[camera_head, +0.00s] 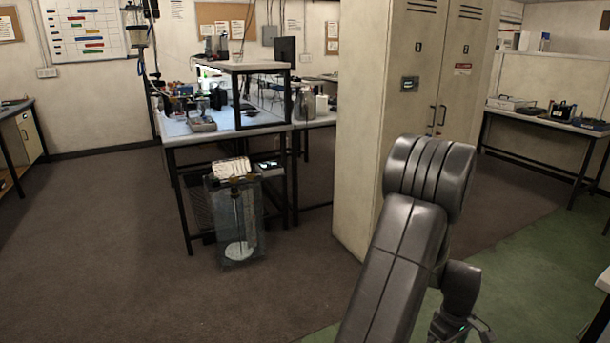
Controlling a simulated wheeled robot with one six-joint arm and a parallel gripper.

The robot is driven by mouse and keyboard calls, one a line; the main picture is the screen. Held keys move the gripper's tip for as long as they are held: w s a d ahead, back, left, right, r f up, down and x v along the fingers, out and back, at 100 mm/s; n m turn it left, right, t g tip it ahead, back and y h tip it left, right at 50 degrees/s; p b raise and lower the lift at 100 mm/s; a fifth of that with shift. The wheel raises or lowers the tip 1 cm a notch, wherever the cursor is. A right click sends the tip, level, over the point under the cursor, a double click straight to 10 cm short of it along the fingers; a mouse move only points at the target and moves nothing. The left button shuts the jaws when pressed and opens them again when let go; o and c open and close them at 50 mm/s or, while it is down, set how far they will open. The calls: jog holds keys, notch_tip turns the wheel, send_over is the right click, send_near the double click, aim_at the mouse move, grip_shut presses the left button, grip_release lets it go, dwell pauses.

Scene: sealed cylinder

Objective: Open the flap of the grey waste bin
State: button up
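A grey, see-through-looking bin (235,222) stands on the floor at the front end of the workbench. A white rod and a round white disc show within its outline. A pale, crumpled-looking piece (232,168) sits at its top; I cannot tell whether this is the flap or something lying on it. My arm is folded at the lower right, well apart from the bin.
The workbench (225,129) behind the bin carries tools and a raised shelf. A tall beige locker (372,130) stands right of it. The brown floor (110,250) left and in front of the bin is clear. Another table (540,119) stands at the right.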

jog(key=f+g+b, duration=0.1)
jog(key=f+b, duration=0.1)
jog(key=f, duration=0.1)
jog(key=w+f+g+h+b, duration=0.1)
jog(key=f+b, duration=0.1)
jog(key=f, duration=0.2)
jog(key=w+a+f+g+b, duration=0.1)
jog(key=f+b, duration=0.1)
jog(key=f, duration=0.1)
jog(key=shift+f+h, duration=0.25)
jog(key=shift+h, duration=0.05)
jog(key=shift+p+v, duration=0.3)
jog(key=shift+v, duration=1.75)
jog(key=shift+s+r, duration=0.1)
jog(key=shift+s, duration=0.05)
